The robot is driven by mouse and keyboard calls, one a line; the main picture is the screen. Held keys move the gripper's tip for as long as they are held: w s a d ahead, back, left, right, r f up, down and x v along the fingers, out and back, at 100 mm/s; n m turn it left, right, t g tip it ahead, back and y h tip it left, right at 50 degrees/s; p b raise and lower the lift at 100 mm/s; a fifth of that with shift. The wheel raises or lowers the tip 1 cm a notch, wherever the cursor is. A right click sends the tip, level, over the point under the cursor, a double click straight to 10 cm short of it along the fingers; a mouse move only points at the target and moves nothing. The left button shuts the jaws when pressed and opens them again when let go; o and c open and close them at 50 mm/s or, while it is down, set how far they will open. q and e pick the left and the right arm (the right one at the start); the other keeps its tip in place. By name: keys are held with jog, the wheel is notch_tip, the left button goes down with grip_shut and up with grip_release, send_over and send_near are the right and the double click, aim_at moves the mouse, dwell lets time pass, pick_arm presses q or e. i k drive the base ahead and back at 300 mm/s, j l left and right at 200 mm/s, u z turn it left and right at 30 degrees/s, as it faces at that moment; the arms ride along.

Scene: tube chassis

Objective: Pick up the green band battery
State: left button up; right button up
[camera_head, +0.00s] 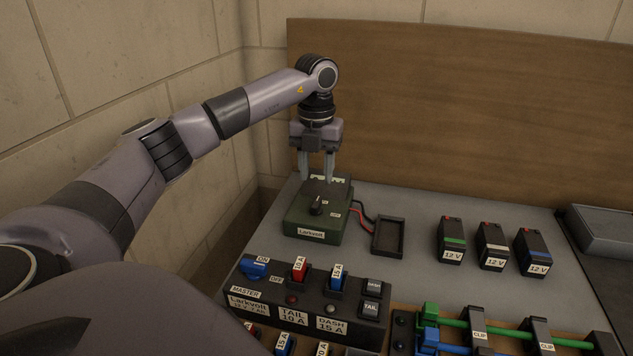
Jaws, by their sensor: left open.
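The green band battery (452,240) stands upright on the grey bench top, right of the middle of the view. It is a dark block with a green stripe, a 12 V label and a red mark on top. My left gripper (316,178) points down over the back of a green Larkvolt box, well to the left of the battery. Its two fingers are apart with nothing seen between them. I cannot tell whether the fingertips touch the box. My right gripper is not in view.
A white band battery (491,247) and a blue band battery (531,253) stand to the right. The green Larkvolt box (318,215) is wired to an empty black tray (388,237). A switch panel (305,300) and clipped green and blue rods lie in front. A wooden board (450,100) rises behind.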

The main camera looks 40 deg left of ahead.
aim_at(452, 243)
jog(key=k+l, duration=0.75)
jog(key=l, duration=0.25)
